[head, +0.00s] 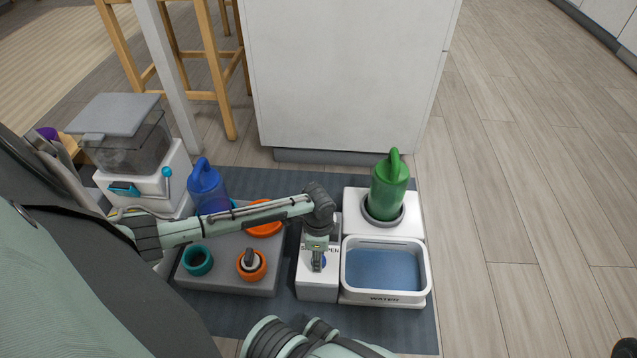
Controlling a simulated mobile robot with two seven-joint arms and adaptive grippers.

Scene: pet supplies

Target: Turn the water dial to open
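A white box (318,289) stands on the dark mat, left of the water basin (428,272). Its top carries lettering, partly covered by my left gripper, with "PEN" readable at the right. A small blue part, probably the water dial (324,262), shows beside the fingers. My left gripper (317,267) points down over the box top at this blue part; its fingers look close together, but whether they grip the dial is hidden. The dial's setting cannot be read. The basin, labelled WATER, has a blue surface inside. Part of my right arm shows at the bottom edge; its gripper is out of view.
A green jug (389,190) stands in a white base behind the basin. A grey stand (226,281) with teal and orange cups, a blue jug (207,188) and a lidded feeder (135,150) are at left. A white cabinet (345,80) stands behind. Open floor lies right.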

